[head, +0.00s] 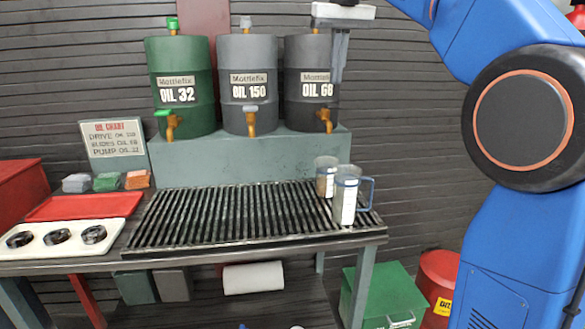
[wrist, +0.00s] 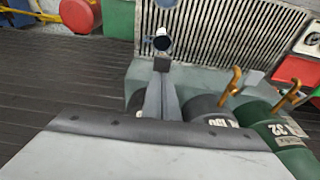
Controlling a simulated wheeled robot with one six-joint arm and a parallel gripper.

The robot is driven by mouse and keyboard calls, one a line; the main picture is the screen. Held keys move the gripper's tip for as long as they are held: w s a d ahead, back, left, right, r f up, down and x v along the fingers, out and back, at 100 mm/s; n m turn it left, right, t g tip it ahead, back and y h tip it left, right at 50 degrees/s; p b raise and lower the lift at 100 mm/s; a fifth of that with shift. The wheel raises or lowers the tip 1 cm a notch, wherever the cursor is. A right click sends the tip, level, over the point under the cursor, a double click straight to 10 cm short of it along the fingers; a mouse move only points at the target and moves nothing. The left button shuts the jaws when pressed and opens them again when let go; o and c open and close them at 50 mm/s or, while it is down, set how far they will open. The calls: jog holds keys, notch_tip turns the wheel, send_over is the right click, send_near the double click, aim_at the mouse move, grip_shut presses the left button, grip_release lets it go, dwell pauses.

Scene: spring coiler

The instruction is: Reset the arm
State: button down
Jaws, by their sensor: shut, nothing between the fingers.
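My gripper (head: 337,80) hangs pointing down at the right edge of the grey OIL 68 drum (head: 302,68) in the head view. Its fingers are together with nothing between them. In the wrist view the gripper (wrist: 161,66) reaches up the picture from the pale wrist housing. Two clear jugs stand apart from it, below it on the right end of the rack: a front jug (head: 346,196) with a blue handle and a rear jug (head: 325,178) partly behind it. Whether my gripper touches the drum cannot be told.
A green OIL 32 drum (head: 182,105) and a grey OIL 150 drum (head: 247,105) stand on the back shelf with brass taps. A slatted rack (head: 235,215) covers the bench. A red tray (head: 85,206) and a white tray (head: 118,235) lie left. A green bin (head: 388,295) stands on the floor.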

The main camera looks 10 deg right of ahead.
jog(key=s+d+f, duration=0.2)
jog(key=s+f, duration=0.9)
jog(key=f, duration=0.2)
jog(key=s+d+f+t, duration=0.1)
jog(key=s+d+f, duration=0.1)
jog(key=s+f, duration=0.8)
jog(key=s+d+f+t, duration=0.1)
jog(key=s+d+f, duration=0.1)
jog(key=s+f, duration=0.9)
notch_tip(320, 180, down, 7)
jog(key=shift+s+d+f, duration=0.1)
jog(key=shift+s+d, duration=0.2)
jog(key=shift+d, duration=0.05)
